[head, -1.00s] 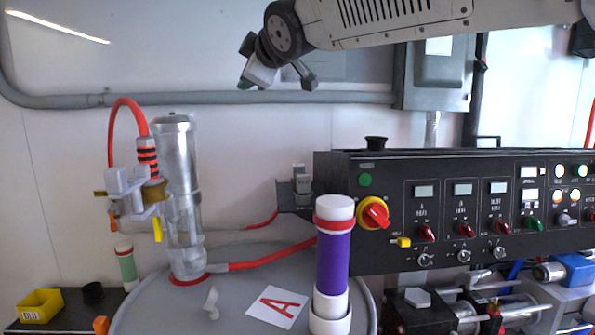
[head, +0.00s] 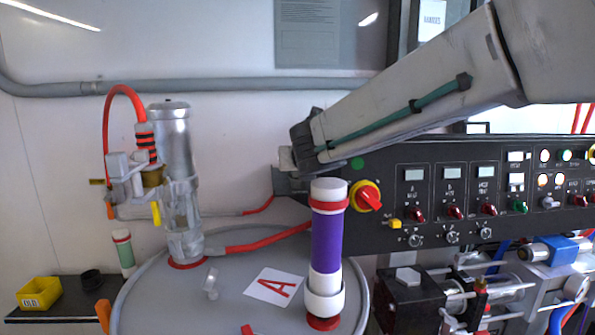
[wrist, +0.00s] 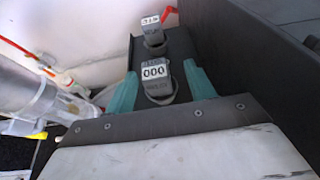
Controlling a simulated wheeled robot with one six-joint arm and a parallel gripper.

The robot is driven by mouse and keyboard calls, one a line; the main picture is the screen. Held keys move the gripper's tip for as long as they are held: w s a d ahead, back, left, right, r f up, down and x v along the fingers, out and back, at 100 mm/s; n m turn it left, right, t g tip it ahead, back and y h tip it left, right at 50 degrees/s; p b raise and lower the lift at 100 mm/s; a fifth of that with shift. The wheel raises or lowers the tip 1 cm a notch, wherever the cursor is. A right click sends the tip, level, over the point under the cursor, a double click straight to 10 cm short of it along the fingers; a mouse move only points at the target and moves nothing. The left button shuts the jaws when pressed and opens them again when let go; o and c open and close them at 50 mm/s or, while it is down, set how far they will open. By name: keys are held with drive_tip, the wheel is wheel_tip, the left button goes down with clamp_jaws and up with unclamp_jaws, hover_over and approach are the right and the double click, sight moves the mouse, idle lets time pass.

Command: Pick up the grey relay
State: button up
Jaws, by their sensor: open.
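A grey relay block (wrist: 156,82) with a white "000" label stands in a dark bracket (wrist: 180,45) in the wrist view. My gripper (wrist: 159,72) is open, with one teal finger on each side of this block; whether they touch it I cannot tell. A second grey block (wrist: 151,30) with a white label stands behind it in the same bracket. In the head view the bracket (head: 290,184) is on the wall left of the control panel. A bit of grey (head: 286,158) shows above it, and my arm hides the rest and the fingers.
The black control panel (head: 400,235) is close on the right of the bracket. A purple cylinder (head: 326,243) stands in front, below my arm. A clear and metal cylinder (head: 172,140) with a red hose stands to the left on a grey drum top (head: 230,300).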

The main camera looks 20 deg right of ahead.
drive_tip(key=x, duration=0.4)
drive_tip(key=shift+w+a+f, duration=0.15)
drive_tip(key=shift+a, duration=0.05)
drive_tip(key=c, duration=1.1)
drive_tip(key=shift+o, duration=0.2)
wheel_tip(320, 180, up, 15)
wheel_tip(320, 180, down, 13)
drive_tip(key=shift+f, duration=0.2)
idle(0.6)
